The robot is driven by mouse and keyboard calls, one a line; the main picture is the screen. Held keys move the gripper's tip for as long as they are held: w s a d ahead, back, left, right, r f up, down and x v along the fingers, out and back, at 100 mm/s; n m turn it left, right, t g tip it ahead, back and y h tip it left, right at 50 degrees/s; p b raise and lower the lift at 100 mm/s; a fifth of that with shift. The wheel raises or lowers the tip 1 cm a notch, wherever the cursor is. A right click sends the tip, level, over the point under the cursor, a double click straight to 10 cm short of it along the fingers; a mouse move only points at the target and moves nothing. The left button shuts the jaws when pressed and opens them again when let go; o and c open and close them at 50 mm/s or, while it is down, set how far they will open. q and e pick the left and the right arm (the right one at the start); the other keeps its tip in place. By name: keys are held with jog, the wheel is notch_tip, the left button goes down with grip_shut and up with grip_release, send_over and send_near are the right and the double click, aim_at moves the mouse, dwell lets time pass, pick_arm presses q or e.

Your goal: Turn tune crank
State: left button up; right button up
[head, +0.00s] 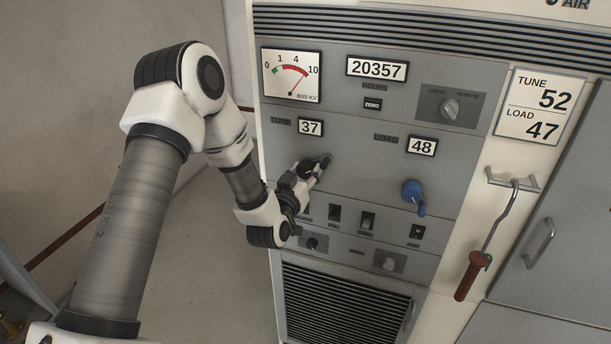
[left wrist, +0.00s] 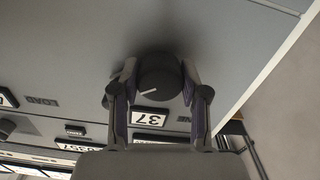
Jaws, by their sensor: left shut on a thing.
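The tune crank (left wrist: 157,76) is a dark round knob with a white mark in the left wrist view, which is upside down. My left gripper (head: 318,168) reaches it from the left, below the TUNE counter (head: 310,127), which reads 37. In the left wrist view its two fingers (left wrist: 155,84) are shut on the crank, one on each side. In the head view the gripper hides most of the crank. A card (head: 541,105) at the upper right reads TUNE 52 and LOAD 47. My right gripper is out of view.
The LOAD counter (head: 422,146) reads 48, with a blue crank (head: 413,192) below it. Several switches sit under the left gripper, above a vent grille (head: 340,305). A red-handled lever (head: 474,275) hangs at the right. Floor left of the cabinet is clear.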

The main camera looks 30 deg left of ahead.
pick_arm(q)
jog(key=o, duration=1.1)
jog(key=shift+o, duration=0.2)
jog(key=shift+s, duration=0.1)
jog(key=v, duration=1.2)
jog(key=shift+d, duration=0.1)
